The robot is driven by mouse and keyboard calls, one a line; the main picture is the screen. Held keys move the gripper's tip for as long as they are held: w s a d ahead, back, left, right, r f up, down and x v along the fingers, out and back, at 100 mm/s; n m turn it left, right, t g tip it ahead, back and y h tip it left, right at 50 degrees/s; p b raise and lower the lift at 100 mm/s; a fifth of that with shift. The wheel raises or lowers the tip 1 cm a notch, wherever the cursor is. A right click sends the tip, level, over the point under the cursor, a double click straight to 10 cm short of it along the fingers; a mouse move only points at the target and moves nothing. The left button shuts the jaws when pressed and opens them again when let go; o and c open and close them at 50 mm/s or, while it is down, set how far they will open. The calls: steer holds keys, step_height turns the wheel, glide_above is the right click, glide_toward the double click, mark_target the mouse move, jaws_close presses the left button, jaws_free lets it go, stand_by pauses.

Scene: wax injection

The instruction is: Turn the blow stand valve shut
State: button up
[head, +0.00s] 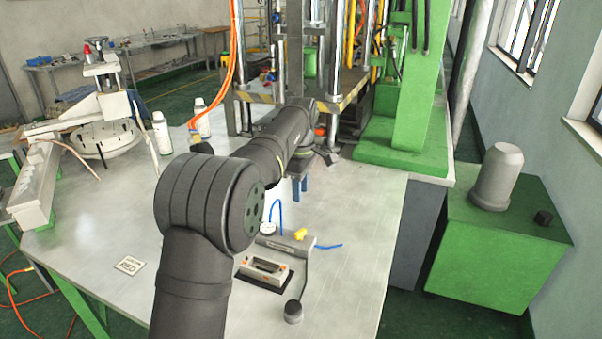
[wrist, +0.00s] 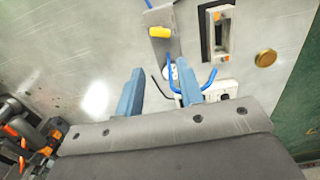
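The blow stand (head: 275,243) is a low grey block on the metal table, in front of my gripper in the head view. Its yellow valve handle (head: 300,234) sits on top, and it also shows at the upper middle of the wrist view (wrist: 159,32). Blue hoses (head: 279,212) and a round white gauge (head: 268,228) are beside the block. My gripper (head: 300,188) points down above the table, behind the stand. In the wrist view its two blue fingers (wrist: 161,72) are apart with nothing held between them. The handle is clear of the fingers.
A framed mould (head: 264,268) with orange parts lies on a dark pad near the stand. A dark round knob (head: 293,311) stands nearer the front. The green press (head: 403,140) rises behind. The table's right side is clear; a white card (head: 129,264) lies left.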

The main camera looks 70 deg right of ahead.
steer(key=shift+d+r+m, duration=0.1)
steer(key=shift+r+m, duration=0.6)
steer(key=shift+m, duration=4.05)
steer(key=shift+r+m, duration=0.7)
steer(key=shift+m, duration=4.1)
steer(key=shift+d+r+m, duration=0.1)
steer(key=shift+r+m, duration=0.6)
steer(key=shift+m, duration=4.05)
steer(key=shift+o, duration=0.4)
